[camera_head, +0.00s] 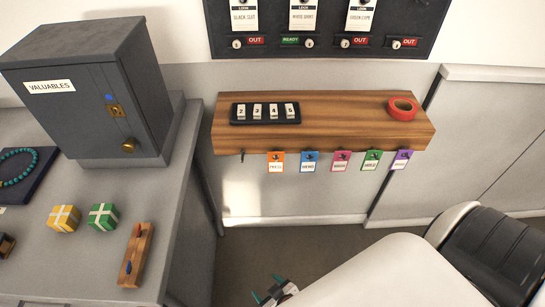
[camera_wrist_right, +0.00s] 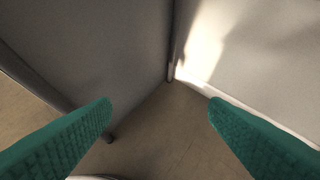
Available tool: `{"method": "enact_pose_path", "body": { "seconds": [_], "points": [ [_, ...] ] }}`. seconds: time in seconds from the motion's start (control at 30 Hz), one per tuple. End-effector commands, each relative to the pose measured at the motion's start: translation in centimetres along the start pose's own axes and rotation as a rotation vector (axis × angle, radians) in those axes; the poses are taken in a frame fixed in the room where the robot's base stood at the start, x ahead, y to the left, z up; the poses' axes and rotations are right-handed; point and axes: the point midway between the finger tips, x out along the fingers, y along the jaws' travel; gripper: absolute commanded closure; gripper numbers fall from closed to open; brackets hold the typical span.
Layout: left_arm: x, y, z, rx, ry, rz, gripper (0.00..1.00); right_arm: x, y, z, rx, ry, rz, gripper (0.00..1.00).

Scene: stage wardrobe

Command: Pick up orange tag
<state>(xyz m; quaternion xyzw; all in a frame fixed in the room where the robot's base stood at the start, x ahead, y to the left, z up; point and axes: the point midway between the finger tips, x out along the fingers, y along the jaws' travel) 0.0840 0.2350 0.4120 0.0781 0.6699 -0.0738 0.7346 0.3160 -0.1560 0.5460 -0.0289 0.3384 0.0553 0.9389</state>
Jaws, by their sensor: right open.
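The orange tag (camera_head: 276,163) hangs from a hook on the front edge of the wooden shelf (camera_head: 330,139), with a white label on its lower part. It is the leftmost tag in the row. My right gripper (camera_head: 267,288) is low at the bottom of the head view, well below and apart from the tag. In the right wrist view its two teal fingers (camera_wrist_right: 160,115) are spread wide with nothing between them. The tag does not show in the right wrist view. My left gripper is not in view.
A blue tag (camera_head: 309,163), then pink, green and purple tags, hang right of the orange one. An empty hook (camera_head: 242,156) is left of it. Red tape (camera_head: 402,107) lies on the shelf. The grey counter (camera_head: 180,220) stands left; the space below the tags is clear.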

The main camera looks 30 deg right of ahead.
Motion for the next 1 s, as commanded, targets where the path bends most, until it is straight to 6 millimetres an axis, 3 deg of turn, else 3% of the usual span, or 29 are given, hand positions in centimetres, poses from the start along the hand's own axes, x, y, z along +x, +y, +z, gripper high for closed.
{"method": "enact_pose_path", "body": {
  "seconds": [0.03, 0.1, 0.2, 0.3, 0.4, 0.5, 0.8, 1.0],
  "points": [
    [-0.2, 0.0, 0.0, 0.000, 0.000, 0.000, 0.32, -0.3, -0.7, 5.9, 0.026, -0.147, -0.064, 0.31],
    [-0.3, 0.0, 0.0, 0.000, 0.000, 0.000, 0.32, -1.7, -2.6, 13.1, 0.058, -0.326, -0.183, 0.31],
    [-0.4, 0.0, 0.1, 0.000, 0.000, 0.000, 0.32, -5.0, -6.0, 20.5, 0.112, -0.502, -0.367, 0.31],
    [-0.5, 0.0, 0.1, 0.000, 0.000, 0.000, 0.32, -8.4, -8.9, 24.8, 0.163, -0.596, -0.517, 0.31],
    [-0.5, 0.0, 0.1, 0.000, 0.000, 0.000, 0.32, -10.6, -10.8, 26.8, 0.198, -0.634, -0.612, 0.31],
    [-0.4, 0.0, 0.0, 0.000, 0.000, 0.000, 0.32, -11.3, -11.8, 27.7, 0.213, -0.648, -0.653, 0.31],
    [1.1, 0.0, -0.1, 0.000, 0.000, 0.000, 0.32, -8.2, -14.9, 30.0, 0.213, -0.650, -0.657, 0.31],
    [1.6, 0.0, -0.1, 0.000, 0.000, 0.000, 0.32, -7.2, -15.9, 30.8, 0.212, -0.648, -0.655, 0.31]
  ]
}}
